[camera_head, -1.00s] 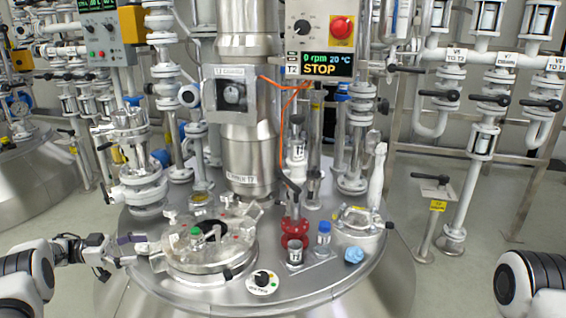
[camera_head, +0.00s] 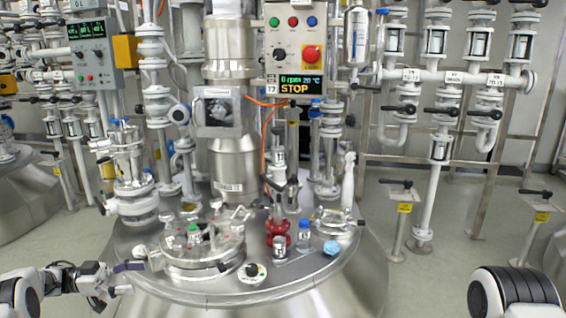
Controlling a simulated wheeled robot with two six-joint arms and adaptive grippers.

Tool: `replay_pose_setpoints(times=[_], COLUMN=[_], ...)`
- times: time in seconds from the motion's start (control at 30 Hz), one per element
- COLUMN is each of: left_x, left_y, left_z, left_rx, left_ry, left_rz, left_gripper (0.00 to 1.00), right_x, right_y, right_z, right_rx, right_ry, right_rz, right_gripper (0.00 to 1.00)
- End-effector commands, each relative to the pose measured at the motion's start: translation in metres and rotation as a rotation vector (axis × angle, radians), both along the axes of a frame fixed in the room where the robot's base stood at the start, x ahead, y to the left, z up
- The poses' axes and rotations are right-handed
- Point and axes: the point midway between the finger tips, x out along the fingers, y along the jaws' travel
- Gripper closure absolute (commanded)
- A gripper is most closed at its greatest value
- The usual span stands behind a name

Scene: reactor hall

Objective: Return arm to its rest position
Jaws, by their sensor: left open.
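My left gripper (camera_head: 130,278) comes in from the left at the left edge of the reactor top. Its fingers are open and I see nothing between them. It is just left of the round manhole lid (camera_head: 205,243), apart from it as far as I can tell. My right arm (camera_head: 515,296) shows only as a white and black link at the lower right. My right gripper is not in view.
The steel reactor top (camera_head: 300,285) carries a red valve (camera_head: 277,232), a blue-capped bottle (camera_head: 304,232), a small metal cup (camera_head: 279,246), a blue crumpled item (camera_head: 332,247) and a round knob (camera_head: 252,272). A control box (camera_head: 295,48) reads STOP.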

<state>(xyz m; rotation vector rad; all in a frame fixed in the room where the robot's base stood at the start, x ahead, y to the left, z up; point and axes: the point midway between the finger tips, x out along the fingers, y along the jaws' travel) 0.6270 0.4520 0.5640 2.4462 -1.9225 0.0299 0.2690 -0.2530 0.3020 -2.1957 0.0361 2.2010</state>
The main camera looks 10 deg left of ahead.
Motion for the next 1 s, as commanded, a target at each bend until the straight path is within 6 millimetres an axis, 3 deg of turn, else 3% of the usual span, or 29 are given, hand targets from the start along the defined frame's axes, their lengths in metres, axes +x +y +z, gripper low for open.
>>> replay_pose_setpoints(times=[0.17, 0.37, 0.47, 0.57, 0.67, 0.7, 0.8, 0.9, 1.0], left_x=[0.013, 0.034, 0.040, 0.028, -0.019, -0.046, -0.120, -0.190, -0.249], left_y=[-0.060, -0.148, -0.201, -0.252, -0.279, -0.281, -0.272, -0.255, -0.237], left_z=[-0.001, -0.016, -0.041, -0.091, -0.160, -0.185, -0.231, -0.255, -0.264], left_rx=[-0.116, -0.291, -0.353, -0.328, -0.157, -0.063, 0.185, 0.409, 0.595], left_ry=[0.055, 0.182, 0.298, 0.483, 0.707, 0.787, 0.960, 1.092, 1.199], left_rz=[-0.038, 0.053, 0.189, 0.410, 0.664, 0.749, 0.909, 1.005, 1.062], left_gripper=[0.22, 0.22, 0.22, 0.22, 0.22, 0.22, 0.22, 0.22, 0.22], right_x=[0.000, 0.000, 0.000, 0.000, 0.000, 0.000, 0.000, 0.000, 0.000], right_y=[0.000, 0.000, 0.000, 0.000, 0.000, 0.000, 0.000, 0.000, 0.000], right_z=[0.001, 0.001, 0.001, 0.001, 0.001, 0.001, 0.001, 0.001, 0.001], right_rx=[0.000, 0.000, 0.000, 0.000, 0.000, 0.000, 0.000, 0.000, 0.000], right_ry=[0.001, 0.001, 0.001, 0.001, 0.001, 0.001, 0.001, 0.001, 0.001], right_rz=[0.000, 0.000, 0.000, 0.000, 0.000, 0.000, 0.000, 0.000, 0.000], right_gripper=[0.60, 0.60, 0.60, 0.60, 0.60, 0.60, 0.60, 0.60, 0.60])
